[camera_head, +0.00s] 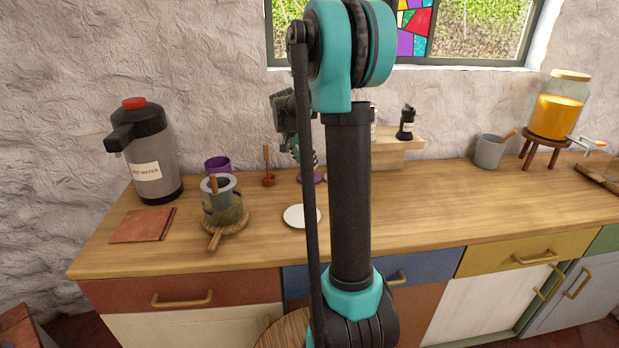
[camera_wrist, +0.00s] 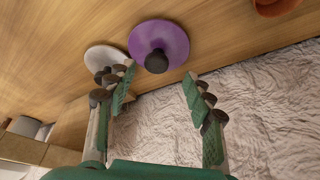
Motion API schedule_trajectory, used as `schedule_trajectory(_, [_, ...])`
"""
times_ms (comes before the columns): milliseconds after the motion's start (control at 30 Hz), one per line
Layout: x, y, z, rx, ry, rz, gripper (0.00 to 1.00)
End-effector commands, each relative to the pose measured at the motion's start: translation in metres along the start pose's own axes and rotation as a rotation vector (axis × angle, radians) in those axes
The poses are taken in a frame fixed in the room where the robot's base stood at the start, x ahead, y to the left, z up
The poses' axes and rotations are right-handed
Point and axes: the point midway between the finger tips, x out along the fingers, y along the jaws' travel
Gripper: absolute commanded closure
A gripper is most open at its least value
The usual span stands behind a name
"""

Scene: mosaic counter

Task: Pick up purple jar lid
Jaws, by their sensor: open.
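The purple jar lid (camera_wrist: 172,35) is a round disc with a dark round knob (camera_wrist: 156,62). It lies on the wooden counter near the wall. In the head view only a sliver of the lid (camera_head: 319,178) shows below my gripper, with my arm hiding much of it. My gripper (camera_wrist: 158,78) is open and empty. In the wrist view its fingers are spread on either side of the knob's line, and the knob appears just beyond the fingertips. Whether they touch the lid cannot be told.
A white disc (camera_head: 301,216) lies in front of the lid. A red-brown holder with an upright stick (camera_head: 268,181) stands left, near a purple container (camera_head: 217,165) and a grey pot (camera_head: 222,200). A wooden stand (camera_head: 393,152) is right.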

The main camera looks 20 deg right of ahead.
Motion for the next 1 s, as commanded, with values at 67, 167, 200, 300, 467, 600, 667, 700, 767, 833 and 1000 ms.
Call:
schedule_trajectory(67, [0.011,0.003,0.000,0.001,0.000,0.001,0.48])
schedule_trajectory(167, [0.026,0.006,-0.001,0.003,0.000,0.001,0.48])
schedule_trajectory(200, [0.032,0.005,0.000,0.002,0.000,0.001,0.48])
schedule_trajectory(300, [0.042,0.005,0.000,0.001,0.000,0.001,0.48])
schedule_trajectory(467, [0.047,0.005,0.000,0.000,0.000,0.000,0.48])
schedule_trajectory(600, [0.047,0.005,0.000,0.000,0.000,0.000,0.48])
schedule_trajectory(667, [0.047,0.005,0.000,0.000,0.000,0.000,0.54])
schedule_trajectory(700, [0.047,0.005,0.000,0.000,0.000,0.000,0.59])
schedule_trajectory(767, [0.047,0.005,0.000,0.000,0.000,0.000,0.66])
schedule_trajectory(833, [0.046,0.005,0.000,0.000,0.000,0.000,0.75])
schedule_trajectory(1000, [0.046,0.005,0.000,0.001,0.000,0.000,0.96])
